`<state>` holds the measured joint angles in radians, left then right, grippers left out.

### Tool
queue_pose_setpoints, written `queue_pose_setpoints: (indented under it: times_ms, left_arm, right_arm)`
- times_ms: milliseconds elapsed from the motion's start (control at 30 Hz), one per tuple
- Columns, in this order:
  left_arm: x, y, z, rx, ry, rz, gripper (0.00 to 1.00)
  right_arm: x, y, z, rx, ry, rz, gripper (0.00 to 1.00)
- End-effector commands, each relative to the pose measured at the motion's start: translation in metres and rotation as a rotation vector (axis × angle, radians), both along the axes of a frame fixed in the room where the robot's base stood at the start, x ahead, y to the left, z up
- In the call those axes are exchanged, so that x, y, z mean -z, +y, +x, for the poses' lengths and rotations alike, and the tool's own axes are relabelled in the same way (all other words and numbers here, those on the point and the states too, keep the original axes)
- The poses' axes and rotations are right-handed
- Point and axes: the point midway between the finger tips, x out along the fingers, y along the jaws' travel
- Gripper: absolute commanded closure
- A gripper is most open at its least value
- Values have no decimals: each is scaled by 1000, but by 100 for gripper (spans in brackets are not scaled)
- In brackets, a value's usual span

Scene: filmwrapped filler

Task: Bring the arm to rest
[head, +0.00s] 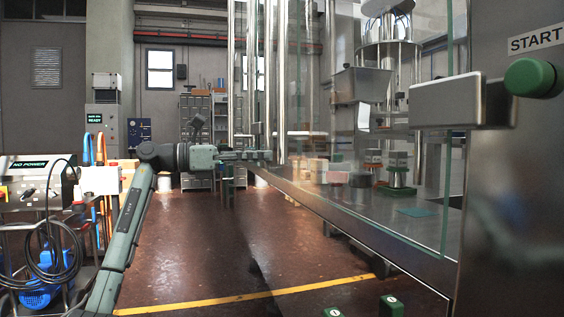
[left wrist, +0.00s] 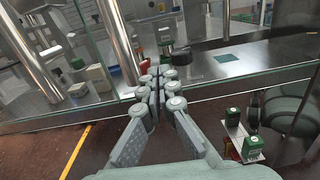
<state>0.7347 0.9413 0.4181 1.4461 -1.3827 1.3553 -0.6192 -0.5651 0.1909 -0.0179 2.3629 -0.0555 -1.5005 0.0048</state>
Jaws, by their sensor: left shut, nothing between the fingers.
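My left arm (head: 132,215) comes in from the left of the head view, rises, and bends to the right at its elbow. My left gripper (head: 262,155) is at the arm's far end, small in the picture, beside the near edge of the machine's metal deck. In the left wrist view the gripper (left wrist: 160,78) shows close up, its fingers together with nothing between them. Behind the fingertips in that view are the deck and a glass panel; I cannot tell the exact gap. My right gripper is in neither view.
The glass-fronted machine with its steel deck (head: 345,225) fills the right. A green knob (head: 534,78) sticks out beside a START label. A cart with a NO POWER box (head: 35,180) stands left. The brown floor (head: 215,250) between is clear, with a yellow line (head: 240,298).

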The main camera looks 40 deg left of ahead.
Motion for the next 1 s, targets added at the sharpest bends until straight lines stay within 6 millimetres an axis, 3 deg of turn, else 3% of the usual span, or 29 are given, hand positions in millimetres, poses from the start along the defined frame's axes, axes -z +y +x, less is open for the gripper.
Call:
queue_pose_setpoints:
  times_ms: [100, 300, 533, 667, 767, 867, 967, 1000]
  left_arm:
    - [2, 11, -16, -3, 2, 3, 100]
    - [0, 18, -27, -1, 0, 1, 100]
    - [-1, 18, -27, 0, -1, -1, 100]
    - [7, 4, -12, 15, -9, -80, 100]
    - [22, -20, 13, 38, -19, -273, 100]
    - [51, -43, 41, 39, -3, -587, 100]
    - [97, -49, 61, -13, 48, -958, 100]
    - [123, -48, 67, -52, 80, -1110, 100]
  right_arm:
    - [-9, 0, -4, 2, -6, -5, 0]
    - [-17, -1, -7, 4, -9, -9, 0]
    - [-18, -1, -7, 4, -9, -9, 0]
    - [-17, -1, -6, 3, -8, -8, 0]
    - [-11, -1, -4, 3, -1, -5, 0]
    - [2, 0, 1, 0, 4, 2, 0]
    - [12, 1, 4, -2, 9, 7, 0]
    - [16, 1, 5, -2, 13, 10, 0]
